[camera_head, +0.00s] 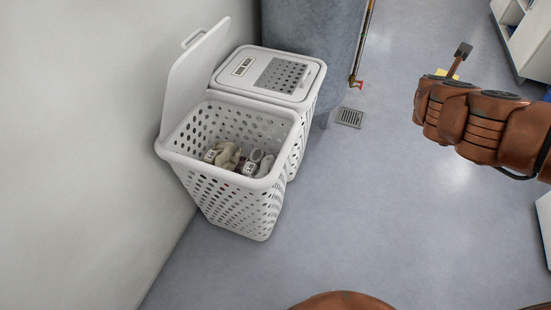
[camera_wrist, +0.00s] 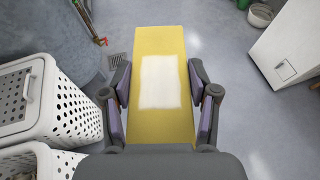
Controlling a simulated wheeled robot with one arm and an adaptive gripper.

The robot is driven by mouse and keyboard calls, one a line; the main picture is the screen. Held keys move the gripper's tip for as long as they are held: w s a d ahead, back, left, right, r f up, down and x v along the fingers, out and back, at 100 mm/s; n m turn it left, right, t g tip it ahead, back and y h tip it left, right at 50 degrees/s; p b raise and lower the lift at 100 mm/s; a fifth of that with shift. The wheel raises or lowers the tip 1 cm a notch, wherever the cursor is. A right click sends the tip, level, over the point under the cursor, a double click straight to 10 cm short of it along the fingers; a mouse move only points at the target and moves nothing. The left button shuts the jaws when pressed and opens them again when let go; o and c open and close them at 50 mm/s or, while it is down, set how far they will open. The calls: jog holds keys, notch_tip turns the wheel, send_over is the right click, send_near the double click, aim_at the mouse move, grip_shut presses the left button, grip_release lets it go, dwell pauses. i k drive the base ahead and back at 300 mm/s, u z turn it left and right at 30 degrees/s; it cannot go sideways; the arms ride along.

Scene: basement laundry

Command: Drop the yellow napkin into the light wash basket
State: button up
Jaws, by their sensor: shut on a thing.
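The yellow napkin (camera_wrist: 162,125), with a white patch in its middle, lies between the fingers of my gripper (camera_wrist: 159,78) in the wrist view. My gripper is shut on it. In the head view only a small yellow bit of the napkin (camera_head: 441,72) shows behind my gripper (camera_head: 461,53), high at the right, well apart from the baskets. A white open basket (camera_head: 238,207) stands against the left wall with its lid (camera_head: 190,75) up. Several items (camera_head: 228,156) and small tags lie inside. A second white basket (camera_head: 312,92) behind it has its lid shut; its label is unreadable.
A grey-blue tank (camera_head: 315,30) stands behind the baskets, beside a pipe with a red valve (camera_head: 356,84). A floor drain (camera_head: 350,117) lies near it. White cabinets (camera_head: 528,40) stand at the right. The floor between is clear.

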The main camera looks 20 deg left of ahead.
aim_at(239, 170)
jog(key=u, duration=1.5)
jog(key=k, duration=1)
jog(key=z, duration=1.55)
jog(key=i, duration=2.2)
jog(key=u, duration=1.8)
